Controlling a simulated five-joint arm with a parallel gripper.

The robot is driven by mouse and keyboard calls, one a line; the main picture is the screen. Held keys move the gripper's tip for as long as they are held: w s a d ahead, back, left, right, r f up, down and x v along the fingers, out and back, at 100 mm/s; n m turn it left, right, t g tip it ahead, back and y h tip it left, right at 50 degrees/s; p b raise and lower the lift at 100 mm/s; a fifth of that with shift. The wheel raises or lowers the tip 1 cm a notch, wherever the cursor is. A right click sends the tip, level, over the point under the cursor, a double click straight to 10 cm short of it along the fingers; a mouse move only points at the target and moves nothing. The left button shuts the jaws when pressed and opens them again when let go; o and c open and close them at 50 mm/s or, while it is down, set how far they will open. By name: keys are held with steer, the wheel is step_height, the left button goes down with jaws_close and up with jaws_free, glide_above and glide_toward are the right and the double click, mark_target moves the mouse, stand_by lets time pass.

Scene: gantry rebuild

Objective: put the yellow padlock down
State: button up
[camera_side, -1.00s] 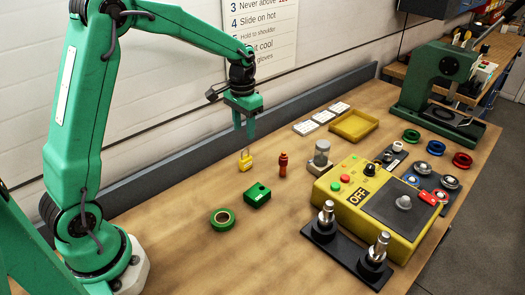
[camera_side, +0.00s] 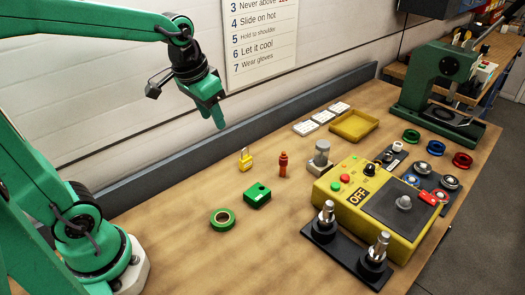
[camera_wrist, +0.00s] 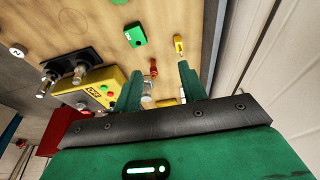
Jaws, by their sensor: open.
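The yellow padlock (camera_side: 245,163) stands on the wooden bench with its shackle up, left of a small orange-red figure-shaped part (camera_side: 283,163). The padlock also shows in the wrist view (camera_wrist: 178,44), apart from my fingers. My gripper (camera_side: 219,125) is raised above the bench, up and to the left of the padlock in the side view. In the wrist view my gripper (camera_wrist: 160,75) has its two green fingers spread with nothing held between them.
A green block (camera_side: 257,196) and a green tape ring (camera_side: 222,219) lie in front of the padlock. A yellow control box (camera_side: 370,210) stands to the right. A yellow tray (camera_side: 354,125) and white cards (camera_side: 322,117) lie further back. A grey rail (camera_side: 160,187) runs along the wall.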

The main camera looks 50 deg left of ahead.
steer(key=s+d+t, duration=0.2)
steer(key=s, duration=0.8)
steer(key=shift+s+r, duration=0.15)
